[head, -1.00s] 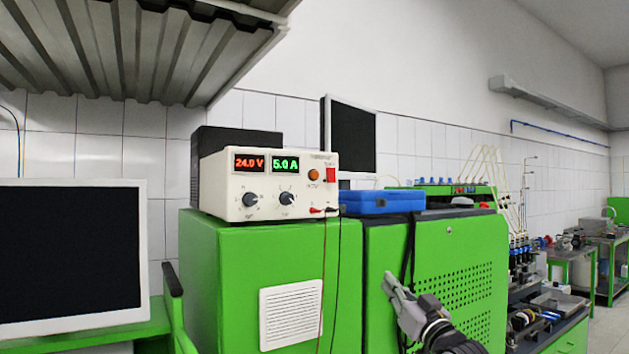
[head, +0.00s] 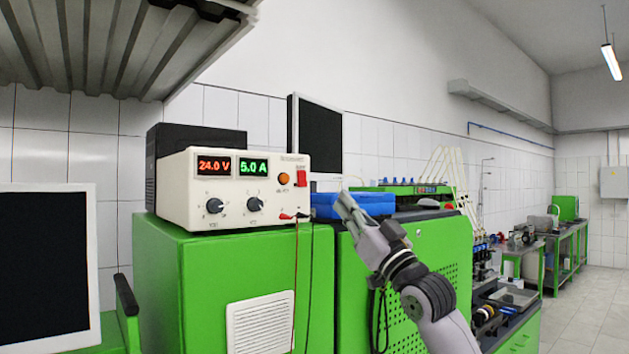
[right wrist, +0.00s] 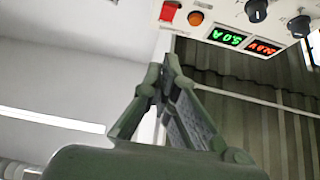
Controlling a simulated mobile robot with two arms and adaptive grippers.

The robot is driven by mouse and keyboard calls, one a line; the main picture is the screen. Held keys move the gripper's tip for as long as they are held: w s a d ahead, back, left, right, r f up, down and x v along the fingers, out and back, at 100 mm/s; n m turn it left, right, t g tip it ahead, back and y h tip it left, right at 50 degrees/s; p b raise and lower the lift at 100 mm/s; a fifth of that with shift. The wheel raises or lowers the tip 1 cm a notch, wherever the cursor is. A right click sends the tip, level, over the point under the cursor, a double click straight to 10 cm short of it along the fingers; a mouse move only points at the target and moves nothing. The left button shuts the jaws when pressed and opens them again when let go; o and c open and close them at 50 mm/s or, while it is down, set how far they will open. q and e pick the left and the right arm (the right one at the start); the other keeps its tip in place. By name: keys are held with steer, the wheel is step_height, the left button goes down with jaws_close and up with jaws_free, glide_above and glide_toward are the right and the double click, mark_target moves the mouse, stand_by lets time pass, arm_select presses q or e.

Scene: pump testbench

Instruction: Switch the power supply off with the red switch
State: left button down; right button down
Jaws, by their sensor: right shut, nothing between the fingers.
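The white power supply (head: 235,188) sits on a green cabinet, its displays lit with 24.0 V and 5.0 A. Its red switch (head: 301,178) is at the upper right of the front panel, beside an orange round lamp (head: 284,179). My right gripper (head: 345,203) is shut and empty, to the right of the power supply and lower than the switch, apart from it. In the right wrist view the power supply appears upside down at the top, with the red switch (right wrist: 169,11) above the shut fingers (right wrist: 162,75). My left gripper is not in view.
A blue case (head: 325,206) lies right of the power supply, partly behind my right gripper. Red and black leads hang from the panel down the green cabinet (head: 210,270). A monitor (head: 45,260) stands at left, and a corrugated shelf (head: 120,40) overhangs.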

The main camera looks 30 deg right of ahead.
mark_target(304, 170)
steer(key=w+r+p, duration=0.1)
steer(key=w+p, duration=0.1)
steer(key=w, duration=0.1)
steer(key=w+r+p, duration=0.2)
steer(key=w, duration=0.2)
steer(key=w+r+p, duration=0.1)
steer(key=w+p, duration=0.2)
steer(key=shift+w+a+r, duration=0.15)
steer(key=shift+w+a, duration=0.05)
steer(key=shift+a, duration=0.2)
